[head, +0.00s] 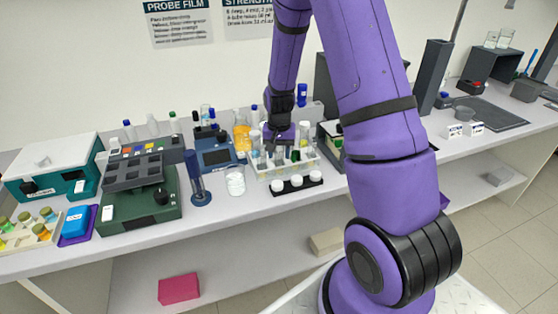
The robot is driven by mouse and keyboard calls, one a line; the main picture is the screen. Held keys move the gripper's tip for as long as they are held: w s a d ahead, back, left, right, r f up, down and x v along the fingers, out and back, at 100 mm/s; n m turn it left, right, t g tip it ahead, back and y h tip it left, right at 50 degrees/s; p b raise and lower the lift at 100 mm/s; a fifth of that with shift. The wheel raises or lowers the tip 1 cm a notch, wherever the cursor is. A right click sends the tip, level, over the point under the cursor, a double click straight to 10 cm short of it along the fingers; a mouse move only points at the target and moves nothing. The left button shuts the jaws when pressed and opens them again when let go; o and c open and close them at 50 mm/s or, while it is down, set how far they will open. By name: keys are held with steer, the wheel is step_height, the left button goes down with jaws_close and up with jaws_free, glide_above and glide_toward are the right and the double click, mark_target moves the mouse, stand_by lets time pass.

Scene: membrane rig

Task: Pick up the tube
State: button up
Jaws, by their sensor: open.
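Several tubes stand upright in a pale rack (288,172) near the front of the bench, right of the middle. One clear tube (304,132) rises at the rack's right side, and a dark-green-capped tube (296,155) stands lower in the rack. My gripper (280,149) is open and points down over the rack, among the tube tops. Its fingers are small and dark here, and I cannot tell whether a tube is between them. Part of the rack's right end is close to my purple arm.
A dark holder with white-capped jars (297,181) stands in front of the rack. The bench front by the beaker is clear.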

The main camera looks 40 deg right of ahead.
steer(key=shift+f, duration=0.35)
steer(key=c, duration=0.6)
steer(key=shift+o, duration=0.2)
